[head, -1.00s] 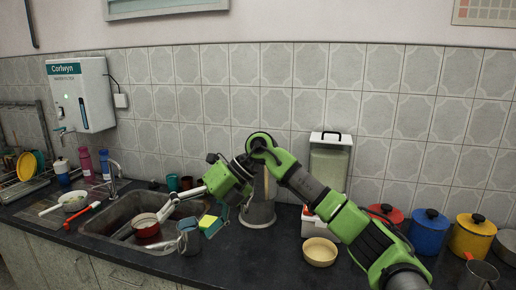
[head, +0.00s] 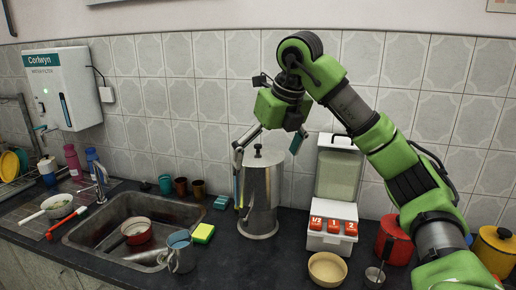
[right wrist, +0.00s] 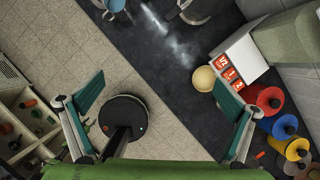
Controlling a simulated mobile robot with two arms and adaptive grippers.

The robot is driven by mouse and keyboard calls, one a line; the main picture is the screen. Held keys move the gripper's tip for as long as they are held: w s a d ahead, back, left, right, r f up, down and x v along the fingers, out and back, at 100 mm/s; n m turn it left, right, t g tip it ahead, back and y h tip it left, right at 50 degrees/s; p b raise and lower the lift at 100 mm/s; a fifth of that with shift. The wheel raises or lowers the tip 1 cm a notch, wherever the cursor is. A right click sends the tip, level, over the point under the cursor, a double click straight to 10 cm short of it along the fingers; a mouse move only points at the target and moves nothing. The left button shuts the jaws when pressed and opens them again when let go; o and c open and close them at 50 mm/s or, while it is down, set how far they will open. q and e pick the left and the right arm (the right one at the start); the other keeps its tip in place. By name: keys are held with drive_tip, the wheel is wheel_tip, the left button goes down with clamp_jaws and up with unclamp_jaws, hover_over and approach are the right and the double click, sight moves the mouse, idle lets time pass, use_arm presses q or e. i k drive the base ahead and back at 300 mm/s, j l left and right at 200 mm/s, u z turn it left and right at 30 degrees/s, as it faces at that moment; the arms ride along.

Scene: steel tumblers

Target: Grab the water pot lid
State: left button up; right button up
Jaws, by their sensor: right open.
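The steel water pot (head: 260,203) stands upright on the dark counter, right of the sink. Its steel lid (head: 258,161) with a black knob on top sits on it. My right gripper (head: 268,158) is open, pointing down over the pot. In the head view one finger is left of the lid and the other right of it; I cannot tell the exact depth between them. Both spread fingers also show in the right wrist view (right wrist: 160,105), where I cannot make out the lid. My left gripper is in no view now.
The sink (head: 120,210) with a red pan (head: 137,232) is at the left.

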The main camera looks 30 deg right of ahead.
sight(256, 156)
drive_tip(key=i+l, duration=0.85)
